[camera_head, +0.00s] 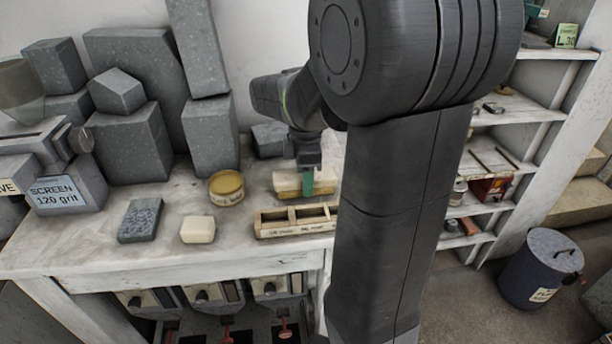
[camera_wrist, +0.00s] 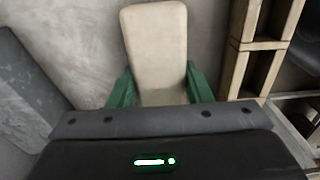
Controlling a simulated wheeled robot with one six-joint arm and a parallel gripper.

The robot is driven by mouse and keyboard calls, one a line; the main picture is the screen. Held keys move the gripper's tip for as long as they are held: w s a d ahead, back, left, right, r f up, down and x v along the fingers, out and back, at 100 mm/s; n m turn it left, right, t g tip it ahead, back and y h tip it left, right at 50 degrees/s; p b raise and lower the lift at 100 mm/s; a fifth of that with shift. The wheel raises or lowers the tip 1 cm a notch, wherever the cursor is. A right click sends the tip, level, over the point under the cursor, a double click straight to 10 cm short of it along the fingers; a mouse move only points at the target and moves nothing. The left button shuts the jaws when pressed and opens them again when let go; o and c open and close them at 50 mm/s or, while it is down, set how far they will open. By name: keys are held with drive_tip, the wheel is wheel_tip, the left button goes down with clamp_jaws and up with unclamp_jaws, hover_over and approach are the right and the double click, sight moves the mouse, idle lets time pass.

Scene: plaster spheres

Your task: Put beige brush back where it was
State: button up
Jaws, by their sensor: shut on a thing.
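The beige brush (camera_head: 290,185) is a pale block at the back of the workbench, behind a wooden rack. My gripper (camera_head: 307,182) comes down on it from above, with a green finger against its near side. In the wrist view the brush (camera_wrist: 157,50) lies lengthwise between the two green fingers of my gripper (camera_wrist: 160,88), which is shut on it. Whether its underside touches the bench is hard to tell. The wooden rack (camera_head: 262,233) has open compartments and lettering on its front. It also shows in the wrist view (camera_wrist: 237,70), beside the brush and apart from it.
On the bench (camera_head: 80,240) stand a yellow tin (camera_head: 227,190), a cream block (camera_head: 198,230) and a dark speckled block (camera_head: 140,220). Grey stone blocks (camera_head: 130,140) crowd the back left. White shelves (camera_head: 515,110) and a dark bin (camera_head: 540,270) are at right. My arm hides the bench's right part.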

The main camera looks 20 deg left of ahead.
drive_tip(key=shift+f, duration=0.2)
drive_tip(key=o, duration=0.9)
drive_tip(key=shift+r, duration=0.1)
wheel_tip(320, 180, up, 12)
drive_tip(key=shift+r, duration=0.15)
